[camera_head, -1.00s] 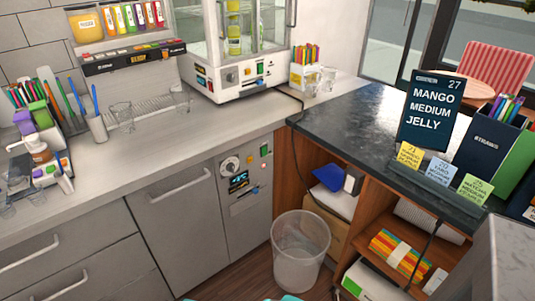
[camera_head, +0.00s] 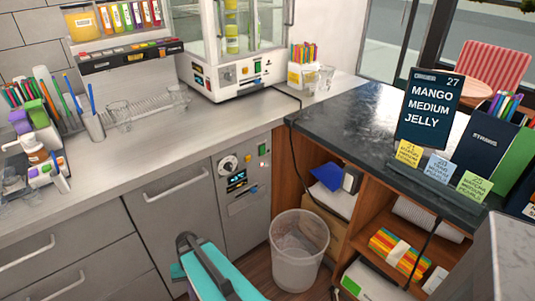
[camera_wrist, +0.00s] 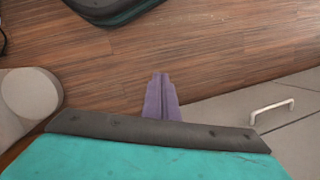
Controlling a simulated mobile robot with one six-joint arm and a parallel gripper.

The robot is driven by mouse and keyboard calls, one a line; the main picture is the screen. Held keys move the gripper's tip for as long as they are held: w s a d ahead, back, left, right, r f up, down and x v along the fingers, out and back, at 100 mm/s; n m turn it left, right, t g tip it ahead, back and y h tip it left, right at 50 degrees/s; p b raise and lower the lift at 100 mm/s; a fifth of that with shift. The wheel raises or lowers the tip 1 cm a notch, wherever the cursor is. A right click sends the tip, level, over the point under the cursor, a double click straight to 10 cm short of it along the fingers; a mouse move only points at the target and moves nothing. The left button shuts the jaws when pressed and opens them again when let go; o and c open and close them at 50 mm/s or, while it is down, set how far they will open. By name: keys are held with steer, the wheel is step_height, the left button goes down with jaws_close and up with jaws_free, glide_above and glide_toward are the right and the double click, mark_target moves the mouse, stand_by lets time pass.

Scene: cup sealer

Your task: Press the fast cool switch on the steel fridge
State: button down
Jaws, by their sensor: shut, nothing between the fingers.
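The steel fridge (camera_head: 243,222) is built in under the counter, left of the wooden shelf. Its upper front carries a round dial (camera_head: 229,164), a lit blue display (camera_head: 237,181), a green button (camera_head: 262,151), a small red part below that button, and a slot-like control under the display. The labels are too small to tell which is the fast cool switch. My gripper (camera_wrist: 161,78) is shut and empty in the wrist view, above the wooden floor. In the head view my teal arm (camera_head: 208,272) rises low in front of the fridge and drawers; the fingertips cannot be made out there.
A clear waste bin (camera_head: 298,255) stands on the floor just right of the fridge. Grey drawers with bar handles (camera_head: 178,184) lie to its left. In the wrist view a cabinet handle (camera_wrist: 271,111) shows at the right. The counter edge overhangs the fridge panel.

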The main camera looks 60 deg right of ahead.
mark_target(262, 150)
steer(key=w+d+r+m+t, duration=0.25)
steer(key=d+r, duration=0.25)
steer(key=d, duration=0.4)
steer(key=w+d+r+m+t+h, duration=0.1)
steer(key=d+r+m, duration=0.3)
steer(key=d, duration=0.5)
steer(key=w+d+r+m+t, duration=0.1)
steer(key=w+d+r+t, duration=0.1)
steer(key=d+r, duration=0.6)
steer(key=s+d+r+m+t+h, duration=0.1)
steer(key=s+d+r, duration=0.3)
steer(key=d, duration=0.5)
steer(key=s+d+r+m+t+h+b, duration=0.1)
steer(key=s+d+r+m+h, duration=0.1)
steer(key=s+d+r, duration=0.3)
steer(key=s+d+r+m+t+h, duration=0.1)
steer(key=s+d+r+m, duration=0.2)
steer(key=d+r, duration=0.8)
steer(key=shift+s+d+m+t+h+b, duration=0.3)
steer(key=shift+s+d+m+t+b, duration=0.1)
steer(key=shift+s+d, duration=0.5)
steer(key=shift+w, duration=0.2)
